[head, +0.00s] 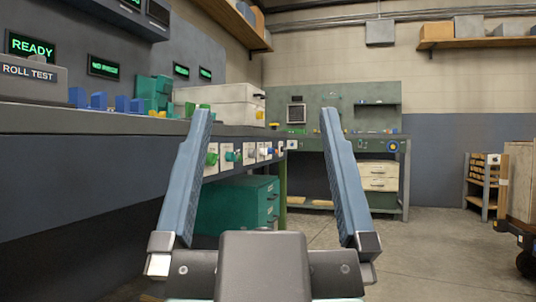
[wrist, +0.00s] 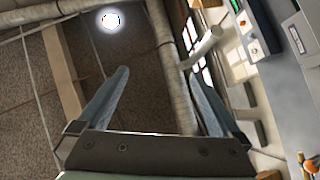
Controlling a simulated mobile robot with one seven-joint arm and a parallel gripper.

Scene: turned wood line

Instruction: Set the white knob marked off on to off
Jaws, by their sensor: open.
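My gripper (head: 265,112) is open and empty, its two blue-grey fingers spread wide in the head view. It also shows open in the wrist view (wrist: 159,76). Beyond and between the fingers, a row of small white panels with knobs runs along the front edge of the left bench. The white knob marked off and on cannot be told apart for certain; the markings are too small to read. No knob touches the gripper.
The long grey bench (head: 90,120) fills the left, with blue and green blocks and a white case (head: 225,103) on top. A green drawer cabinet (head: 238,205) stands below. A far workbench (head: 345,143) and a cart (head: 520,180) stand beyond. Floor at right centre is clear.

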